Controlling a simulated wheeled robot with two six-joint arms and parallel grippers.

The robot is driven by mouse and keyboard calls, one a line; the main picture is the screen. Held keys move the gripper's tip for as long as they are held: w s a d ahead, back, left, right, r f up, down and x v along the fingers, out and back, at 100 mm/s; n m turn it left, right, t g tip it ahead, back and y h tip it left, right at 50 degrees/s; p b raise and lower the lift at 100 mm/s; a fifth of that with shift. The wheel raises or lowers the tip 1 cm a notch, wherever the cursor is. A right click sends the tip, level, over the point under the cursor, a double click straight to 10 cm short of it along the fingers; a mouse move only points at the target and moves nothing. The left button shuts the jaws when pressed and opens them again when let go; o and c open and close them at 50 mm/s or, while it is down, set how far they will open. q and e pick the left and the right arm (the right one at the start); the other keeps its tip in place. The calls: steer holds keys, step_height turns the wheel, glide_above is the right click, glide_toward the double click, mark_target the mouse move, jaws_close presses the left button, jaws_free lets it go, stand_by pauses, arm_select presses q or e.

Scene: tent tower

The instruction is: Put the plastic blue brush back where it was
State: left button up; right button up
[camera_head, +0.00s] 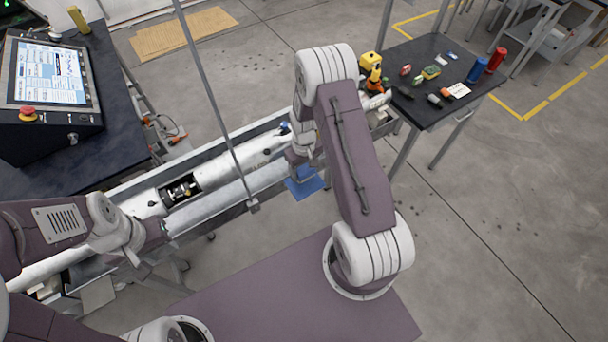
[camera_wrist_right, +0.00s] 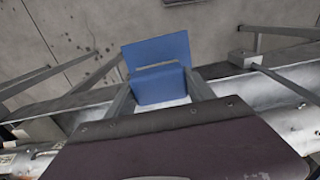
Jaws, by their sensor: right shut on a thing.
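The blue brush (camera_head: 305,184) shows as a flat blue piece just below my right gripper, beside the long metal trough. In the right wrist view the blue brush (camera_wrist_right: 158,52) has a flat panel and a thicker block, which sits between the two fingers. My right gripper (camera_wrist_right: 160,82) is shut on it. In the head view the right gripper is mostly hidden behind its own arm. My left gripper (camera_head: 158,230) is over the left part of the trough, by the silver tube; its fingers are too unclear to judge.
The trough (camera_head: 225,140) holds a long silver tube (camera_head: 230,155). A thin grey pole (camera_head: 215,95) rises in front of it. A dark table (camera_head: 425,110) at right bears several small coloured items. A control panel (camera_head: 48,75) stands at left. Floor at right is clear.

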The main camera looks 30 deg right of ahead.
mark_target(304, 177)
step_height(304, 177, down, 4)
steer(key=shift+s+r+p, duration=0.15)
steer(key=shift+r+p, duration=0.05)
steer(key=shift+p, duration=0.45)
steer(key=shift+w+f, duration=0.2)
steer(key=shift+f, duration=0.05)
steer(key=shift+s+f, duration=0.1)
steer(key=o, duration=1.4)
steer(key=shift+o, duration=0.2)
